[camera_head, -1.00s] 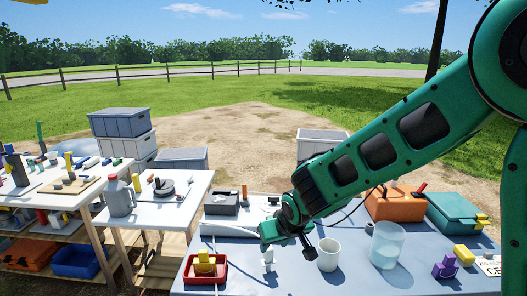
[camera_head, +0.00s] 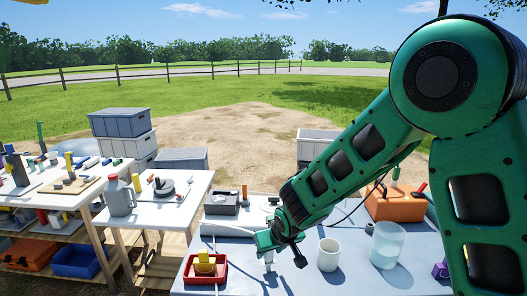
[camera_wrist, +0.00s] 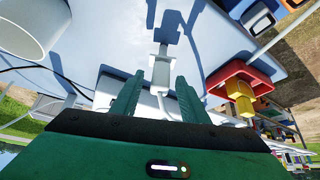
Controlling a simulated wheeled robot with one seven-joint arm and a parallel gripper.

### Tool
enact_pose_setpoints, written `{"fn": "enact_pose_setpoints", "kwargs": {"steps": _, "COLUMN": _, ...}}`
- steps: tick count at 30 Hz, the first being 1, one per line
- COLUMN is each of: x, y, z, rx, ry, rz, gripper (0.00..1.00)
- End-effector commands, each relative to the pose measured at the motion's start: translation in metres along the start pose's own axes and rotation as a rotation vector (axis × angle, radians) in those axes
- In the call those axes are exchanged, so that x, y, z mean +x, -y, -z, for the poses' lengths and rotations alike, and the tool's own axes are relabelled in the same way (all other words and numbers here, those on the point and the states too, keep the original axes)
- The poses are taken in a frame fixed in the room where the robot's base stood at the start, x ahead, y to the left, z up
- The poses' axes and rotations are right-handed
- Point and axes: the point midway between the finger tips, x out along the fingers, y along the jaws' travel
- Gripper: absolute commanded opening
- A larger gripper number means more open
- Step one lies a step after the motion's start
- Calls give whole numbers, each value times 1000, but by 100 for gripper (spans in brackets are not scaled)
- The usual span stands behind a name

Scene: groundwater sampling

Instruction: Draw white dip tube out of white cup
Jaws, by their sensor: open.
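A slim white upright piece (camera_wrist: 160,68) with a wider part stands on the table. In the wrist view it lines up between the two green fingers of my gripper (camera_wrist: 156,98). In the head view this piece (camera_head: 268,262) shows just below my gripper (camera_head: 266,240), which hides its top. I cannot tell whether it is the dip tube, or whether the fingers touch it. My gripper is open. A white cup (camera_head: 328,254) stands upright to the right of the gripper. No tube clearly shows in it. A white round vessel (camera_wrist: 28,28) fills the wrist view's upper left.
A red tray (camera_head: 192,270) with a yellow block (camera_head: 205,262) lies left of the gripper. A clear beaker (camera_head: 387,246) stands right of the cup. An orange case (camera_head: 392,206) is behind it. The front middle of the table is clear.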

Motion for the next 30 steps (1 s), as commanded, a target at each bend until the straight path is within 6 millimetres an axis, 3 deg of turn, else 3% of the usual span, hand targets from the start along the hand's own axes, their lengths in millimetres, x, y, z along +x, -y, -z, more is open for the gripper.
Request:
{"fn": "enact_pose_setpoints", "kwargs": {"steps": 1, "x": 0, "y": 0, "z": 0, "rx": 0, "ry": 0, "rz": 0, "gripper": 33}}
{"fn": "enact_pose_setpoints", "kwargs": {"steps": 5, "x": 0, "y": 0, "z": 0, "rx": 0, "ry": 0, "rz": 0, "gripper": 4}}
{"fn": "enact_pose_setpoints", "kwargs": {"steps": 11, "x": -2, "y": 0, "z": 2, "rx": 0, "ry": -1, "rz": 0, "gripper": 0}}
{"fn": "enact_pose_setpoints", "kwargs": {"steps": 30, "x": -38, "y": 0, "z": 24, "rx": 0, "ry": -1, "rz": 0, "gripper": 0}}
